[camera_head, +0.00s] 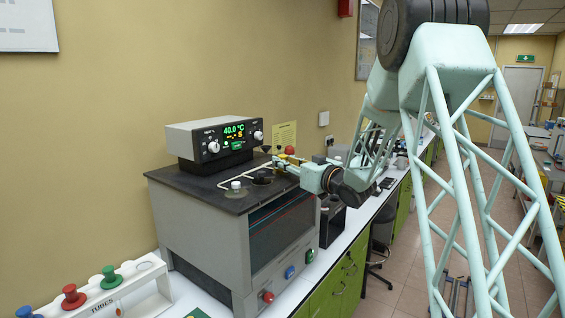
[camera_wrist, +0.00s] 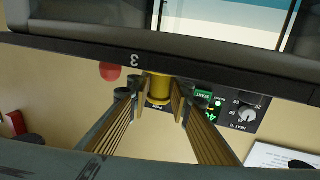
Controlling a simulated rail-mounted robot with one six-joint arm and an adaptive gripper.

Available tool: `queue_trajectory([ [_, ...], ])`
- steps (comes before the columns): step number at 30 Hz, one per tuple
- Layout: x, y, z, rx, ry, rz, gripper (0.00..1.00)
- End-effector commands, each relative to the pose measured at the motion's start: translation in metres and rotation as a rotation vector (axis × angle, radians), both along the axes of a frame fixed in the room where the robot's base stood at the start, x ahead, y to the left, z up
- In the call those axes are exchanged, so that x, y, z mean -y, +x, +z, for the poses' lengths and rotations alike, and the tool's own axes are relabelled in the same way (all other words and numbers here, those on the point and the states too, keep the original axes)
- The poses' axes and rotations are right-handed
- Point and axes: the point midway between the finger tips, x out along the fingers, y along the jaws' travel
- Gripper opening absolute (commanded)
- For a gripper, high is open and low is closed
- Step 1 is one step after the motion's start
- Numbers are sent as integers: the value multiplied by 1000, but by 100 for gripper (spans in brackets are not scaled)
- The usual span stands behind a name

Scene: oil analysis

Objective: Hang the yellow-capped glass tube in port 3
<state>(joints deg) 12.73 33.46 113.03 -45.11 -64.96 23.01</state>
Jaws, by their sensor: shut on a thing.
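My gripper (camera_wrist: 160,97) is shut on the yellow cap (camera_wrist: 159,86) of the tube, one finger on each side. The glass below the cap is hidden in the wrist view. A dark edge marked "3" (camera_wrist: 135,61) lies right beside the cap there; I cannot tell whether the tube is inside the port. In the head view my gripper (camera_head: 279,163) is over the back right of the bath's black top (camera_head: 215,192). The grey bath (camera_head: 205,235) has a dark window in front. The yellow cap is too small to make out there.
The control box (camera_head: 215,139) with a green 40.0 °C display stands at the back of the bath. A white-capped item (camera_head: 236,186) sits in the top near a dark round opening (camera_head: 263,179). A white rack (camera_head: 145,277) holds red, green and blue caps at lower left.

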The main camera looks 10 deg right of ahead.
Motion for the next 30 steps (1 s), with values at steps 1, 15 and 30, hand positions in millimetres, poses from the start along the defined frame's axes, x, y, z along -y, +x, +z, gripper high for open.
queue_trajectory([
  [1, 0, 0, 1, 1, 0, 0, 0],
  [15, 0, 0, -1, 1, 0, 0, 0],
  [30, 0, 0, -6, 1, 0, 0, 0],
])
